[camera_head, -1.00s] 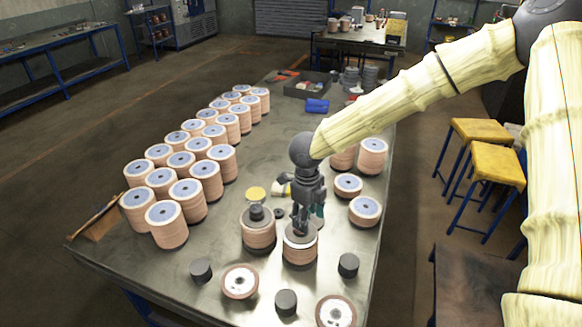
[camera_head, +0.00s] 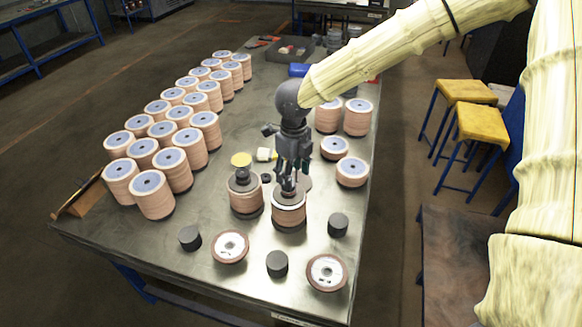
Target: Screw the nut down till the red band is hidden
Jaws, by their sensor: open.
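My gripper (camera_head: 288,184) points down over the front right disc stack (camera_head: 288,212), at the middle of its top. Its fingers look apart, with their tips close above or around the centre of the dark plate (camera_head: 289,197) on that stack. The nut is hidden or too small to tell among the fingers. I cannot make out a red band. A similar stack (camera_head: 246,197) stands just to the left, with a dark plate and a dark knob (camera_head: 242,174) on top.
Black cylinders (camera_head: 190,238) and two flat discs (camera_head: 230,246) lie along the table's front. Many disc stacks (camera_head: 152,194) stand in rows at left. More stacks (camera_head: 352,172) stand at right. A yellow disc (camera_head: 241,160) lies behind the left stack. Yellow stools (camera_head: 482,122) stand off the table.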

